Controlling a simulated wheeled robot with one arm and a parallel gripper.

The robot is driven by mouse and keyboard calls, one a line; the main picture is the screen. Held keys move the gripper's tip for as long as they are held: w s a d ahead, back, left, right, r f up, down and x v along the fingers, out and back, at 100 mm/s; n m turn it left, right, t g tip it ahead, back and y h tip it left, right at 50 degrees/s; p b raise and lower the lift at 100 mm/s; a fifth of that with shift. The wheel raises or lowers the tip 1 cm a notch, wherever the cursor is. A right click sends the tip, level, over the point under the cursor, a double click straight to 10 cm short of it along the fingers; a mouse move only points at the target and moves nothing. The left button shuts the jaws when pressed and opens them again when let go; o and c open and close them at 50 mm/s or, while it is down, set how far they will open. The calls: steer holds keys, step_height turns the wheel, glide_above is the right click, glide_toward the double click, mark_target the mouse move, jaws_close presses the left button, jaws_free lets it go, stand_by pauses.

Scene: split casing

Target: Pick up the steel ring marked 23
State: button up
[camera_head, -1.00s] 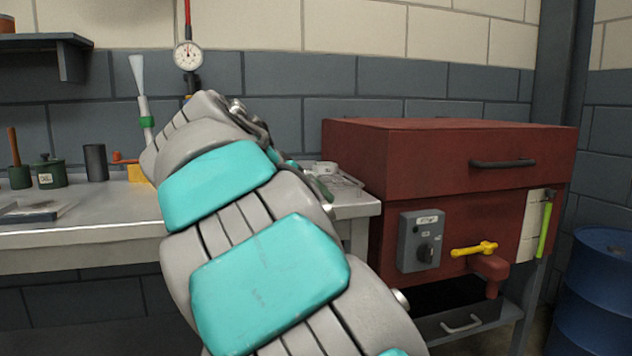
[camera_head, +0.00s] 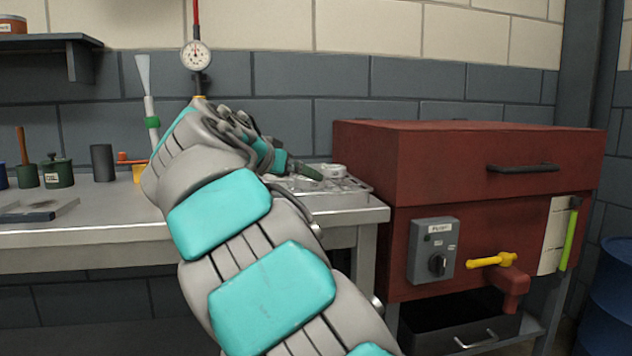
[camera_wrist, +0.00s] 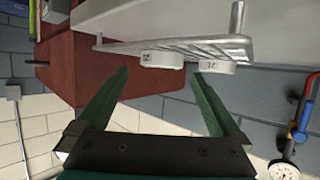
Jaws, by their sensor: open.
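Two pale, short round pieces with dark marks sit on a wire rack (camera_wrist: 190,46) in the wrist view, which is turned over. One ring (camera_wrist: 162,59) is nearer the middle and the other ring (camera_wrist: 215,66) is to its right. Their marks are too small to read surely, so I cannot tell which is 23. In the head view a pale ring (camera_head: 333,171) shows on the rack at the bench's right end. My gripper (camera_wrist: 164,75) is open and empty, its green fingers pointing toward the rings. In the head view its fingers (camera_head: 306,171) are just left of the ring.
The bench (camera_head: 100,233) holds pots and a dark cylinder (camera_head: 102,163) at the left. A dial gauge (camera_head: 196,56) stands behind my arm. A red cabinet (camera_head: 470,165) with a yellow handle (camera_head: 492,260) is right of the bench. A blue drum (camera_head: 612,300) stands at far right.

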mark_target(310, 181)
steer(key=shift+r+p+x, duration=0.15)
steer(key=shift+p+x, duration=0.1)
steer(key=shift+x, duration=1.3)
steer(key=shift+r+p+x, duration=0.15)
steer(key=shift+p+x, duration=0.05)
steer(key=shift+x, duration=1.35)
steer(key=shift+w+a+r, duration=0.1)
steer(key=shift+w, duration=0.05)
jaws_close()
